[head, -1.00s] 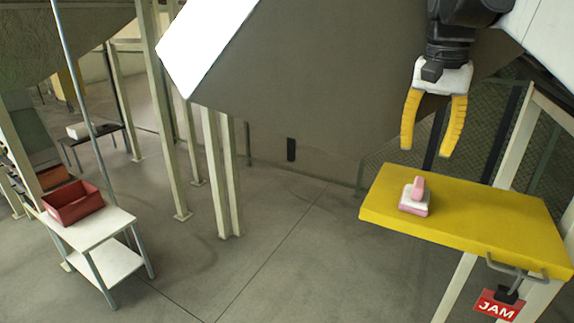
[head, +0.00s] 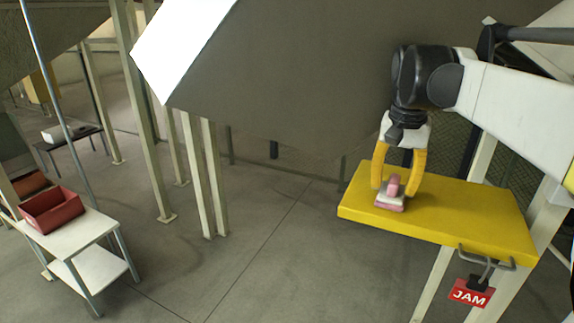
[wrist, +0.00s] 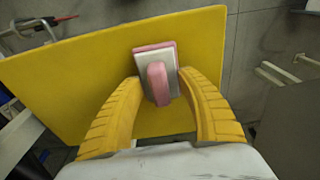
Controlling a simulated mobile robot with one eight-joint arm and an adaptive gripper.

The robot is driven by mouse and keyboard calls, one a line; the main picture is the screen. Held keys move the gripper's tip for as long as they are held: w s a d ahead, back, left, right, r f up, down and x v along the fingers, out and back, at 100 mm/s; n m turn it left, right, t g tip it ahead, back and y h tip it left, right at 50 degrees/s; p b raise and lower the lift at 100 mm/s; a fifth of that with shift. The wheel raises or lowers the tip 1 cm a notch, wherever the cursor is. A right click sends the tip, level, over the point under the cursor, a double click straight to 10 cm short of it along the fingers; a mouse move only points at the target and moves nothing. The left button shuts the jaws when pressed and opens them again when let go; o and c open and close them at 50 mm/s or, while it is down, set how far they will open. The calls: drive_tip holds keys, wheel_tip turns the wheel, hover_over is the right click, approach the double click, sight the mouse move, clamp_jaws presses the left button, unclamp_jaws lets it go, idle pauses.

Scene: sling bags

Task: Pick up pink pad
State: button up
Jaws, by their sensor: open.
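The pink pad (head: 391,195) has a pink handle on top, a pale middle layer and a pink base. It sits on the yellow tabletop (head: 460,215), near its left end in the head view. My gripper (head: 398,184) is open and points down over the pad, with its yellow fingers around the handle. In the wrist view the pad (wrist: 157,64) lies between and just beyond the fingertips of my gripper (wrist: 158,82). I cannot tell whether either finger touches the pad.
A red JAM sign (head: 469,292) hangs from a metal handle (head: 487,256) at the table's front edge. A white shelf table (head: 72,235) with a red bin (head: 52,209) stands at the left. Pale posts (head: 205,180) stand behind. The rest of the yellow top is clear.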

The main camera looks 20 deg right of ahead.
sight(395, 179)
clamp_jaws()
wheel_tip(395, 179, up, 10)
drive_tip(key=shift+b, duration=0.6)
drive_tip(key=c, duration=0.9)
unclamp_jaws()
clamp_jaws()
